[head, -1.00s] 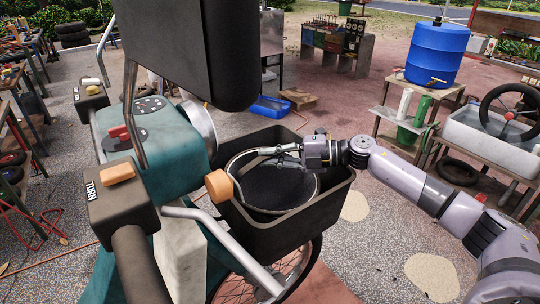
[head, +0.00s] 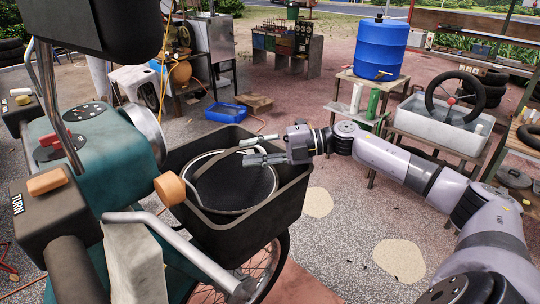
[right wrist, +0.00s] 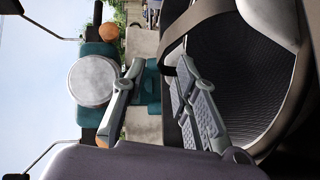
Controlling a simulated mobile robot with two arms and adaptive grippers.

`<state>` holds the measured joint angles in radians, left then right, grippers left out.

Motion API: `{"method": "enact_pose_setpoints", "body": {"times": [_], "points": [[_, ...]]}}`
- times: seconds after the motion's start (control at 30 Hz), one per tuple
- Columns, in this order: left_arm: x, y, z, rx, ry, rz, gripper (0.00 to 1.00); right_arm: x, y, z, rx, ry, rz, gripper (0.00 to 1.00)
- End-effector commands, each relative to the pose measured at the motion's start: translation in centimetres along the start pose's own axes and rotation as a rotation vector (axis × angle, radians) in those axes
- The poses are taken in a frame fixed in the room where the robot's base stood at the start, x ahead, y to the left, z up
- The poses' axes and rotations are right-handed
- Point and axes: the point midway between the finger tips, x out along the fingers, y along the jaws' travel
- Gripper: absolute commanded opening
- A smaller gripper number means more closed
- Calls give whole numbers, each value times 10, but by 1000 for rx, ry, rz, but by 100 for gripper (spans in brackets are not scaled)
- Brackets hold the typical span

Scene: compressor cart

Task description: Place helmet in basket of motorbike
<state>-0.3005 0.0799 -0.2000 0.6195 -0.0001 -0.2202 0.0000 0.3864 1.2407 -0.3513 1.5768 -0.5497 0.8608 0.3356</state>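The helmet (head: 232,185) lies in the black basket (head: 262,218) at the front of the teal motorbike (head: 98,150). It is opening-up, with its dark lining, pale rim and strap showing. My right gripper (head: 244,151) is over the far right rim of the basket, with its fingers pointing left over the helmet's edge. In the right wrist view, the fingers (right wrist: 160,66) are apart with nothing clearly between them, and the helmet's lining (right wrist: 235,70) is close beside them at right. I cannot tell whether a finger touches the helmet. My left gripper is not in view.
A handlebar lever (head: 178,240) and an orange indicator (head: 169,189) are left of the basket. A blue barrel (head: 378,47) and a water tub with a wheel (head: 440,122) stand at the back right. The paving right of the basket is clear.

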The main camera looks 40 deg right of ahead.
Motion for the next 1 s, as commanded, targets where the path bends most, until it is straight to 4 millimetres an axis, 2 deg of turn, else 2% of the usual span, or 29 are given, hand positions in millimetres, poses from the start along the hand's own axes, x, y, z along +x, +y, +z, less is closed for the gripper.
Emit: {"method": "enact_pose_setpoints", "body": {"times": [0.03, 0.1, 0.3, 0.5, 1.0], "points": [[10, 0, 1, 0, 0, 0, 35, -12, -8, 2, 3, -5, -8, 27], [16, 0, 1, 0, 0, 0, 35, -26, -6, 1, 0, -2, -7, 27], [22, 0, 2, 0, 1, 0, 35, -47, -3, 0, 2, -1, -4, 27], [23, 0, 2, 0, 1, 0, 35, -53, 0, 0, 0, 1, -1, 27], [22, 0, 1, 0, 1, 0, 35, -52, 0, 0, 0, 1, 1, 27]]}}
